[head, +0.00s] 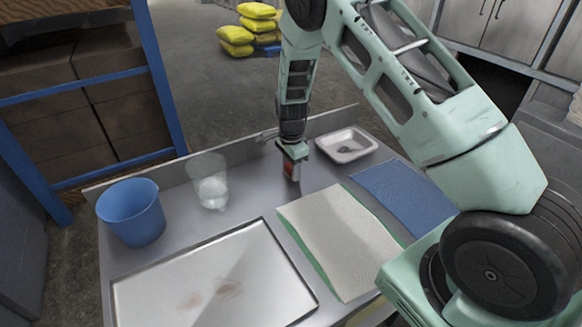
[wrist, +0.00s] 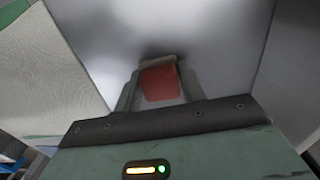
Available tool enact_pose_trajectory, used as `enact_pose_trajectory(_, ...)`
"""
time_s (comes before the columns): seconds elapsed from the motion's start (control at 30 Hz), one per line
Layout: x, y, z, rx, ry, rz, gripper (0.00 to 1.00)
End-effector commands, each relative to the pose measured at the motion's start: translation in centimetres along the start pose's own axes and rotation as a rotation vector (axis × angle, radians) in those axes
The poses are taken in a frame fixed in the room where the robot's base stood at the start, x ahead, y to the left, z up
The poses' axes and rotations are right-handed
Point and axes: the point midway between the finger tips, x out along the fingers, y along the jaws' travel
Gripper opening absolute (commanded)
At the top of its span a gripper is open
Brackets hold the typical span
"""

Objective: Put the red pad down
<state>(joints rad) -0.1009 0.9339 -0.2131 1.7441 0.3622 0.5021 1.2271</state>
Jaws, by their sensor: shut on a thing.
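My gripper (head: 293,170) is over the back part of the metal table, between the clear container and the small white dish. It points down and is shut on the red pad (wrist: 160,83), which shows between the two fingers in the wrist view. In the head view only a small red patch of the pad (head: 288,168) shows at the jaws. Bare metal tabletop (wrist: 210,40) lies beyond the fingers in the wrist view. I cannot tell whether the pad touches the table.
A clear container (head: 209,176) and a blue bucket (head: 133,215) stand left. A beige cloth (head: 340,240), a blue cloth (head: 405,192) and a shallow metal tray (head: 150,285) lie nearer. Bare metal surrounds the gripper.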

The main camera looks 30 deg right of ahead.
Motion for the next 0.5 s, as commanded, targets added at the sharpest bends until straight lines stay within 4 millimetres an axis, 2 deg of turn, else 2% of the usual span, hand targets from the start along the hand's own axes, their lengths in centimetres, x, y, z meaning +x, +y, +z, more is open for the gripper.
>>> enact_pose_trajectory(0.1,0.41,0.01,0.0,0.0,0.0,0.001,0.11)
enact_pose_trajectory(0.13,0.29,0.0,0.0,0.0,0.0,0.0,0.48)
enact_pose_trajectory(0.2,0.27,0.01,0.01,-0.001,0.0,0.0,0.62)
enact_pose_trajectory(0.5,0.18,0.03,0.01,0.0,0.0,0.001,0.62)
